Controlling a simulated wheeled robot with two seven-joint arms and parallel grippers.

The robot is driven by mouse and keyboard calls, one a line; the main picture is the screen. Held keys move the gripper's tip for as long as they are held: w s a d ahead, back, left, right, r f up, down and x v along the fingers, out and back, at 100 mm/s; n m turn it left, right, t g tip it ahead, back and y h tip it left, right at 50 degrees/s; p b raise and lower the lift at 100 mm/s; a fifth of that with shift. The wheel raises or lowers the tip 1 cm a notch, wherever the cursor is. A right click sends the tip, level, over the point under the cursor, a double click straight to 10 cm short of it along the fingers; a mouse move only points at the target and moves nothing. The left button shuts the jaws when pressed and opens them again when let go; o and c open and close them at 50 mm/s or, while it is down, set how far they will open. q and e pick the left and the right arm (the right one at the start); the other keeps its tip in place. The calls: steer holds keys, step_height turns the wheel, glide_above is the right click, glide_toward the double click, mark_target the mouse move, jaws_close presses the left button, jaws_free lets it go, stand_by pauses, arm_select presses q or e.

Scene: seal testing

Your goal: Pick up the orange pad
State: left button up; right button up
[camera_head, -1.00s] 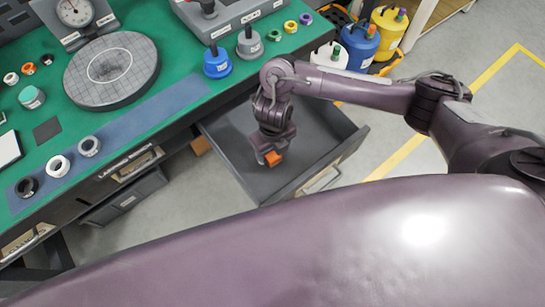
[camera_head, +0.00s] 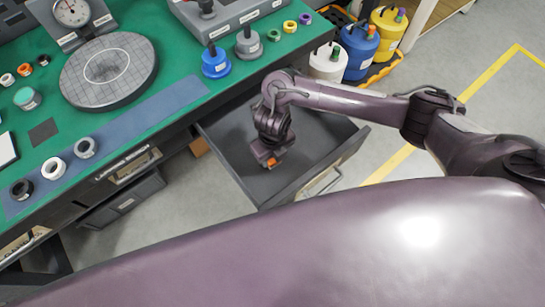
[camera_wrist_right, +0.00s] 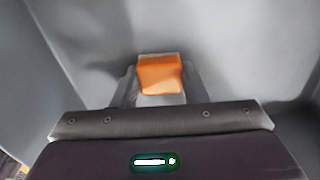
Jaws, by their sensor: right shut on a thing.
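The orange pad (camera_head: 273,162) is at the tip of my right gripper (camera_head: 271,163), inside the open grey drawer (camera_head: 320,130) of the bench. In the right wrist view the orange pad (camera_wrist_right: 160,75) sits between the two fingers of my right gripper (camera_wrist_right: 160,82), which are shut on it. The grey drawer walls surround it there. I cannot tell how far the pad is from the drawer floor. My left gripper does not show in the head view.
The green bench top (camera_head: 130,130) holds a round grey plate (camera_head: 108,70), several rings and weights. Blue (camera_head: 360,50), white (camera_head: 326,62) and yellow (camera_head: 388,27) containers stand beyond the drawer. A second, lower drawer (camera_head: 125,200) is at the left. The drawer walls are close around my right gripper.

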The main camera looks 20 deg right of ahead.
step_height(320, 180, up, 20)
steer(key=p, duration=0.7)
steer(key=shift+p, duration=0.35)
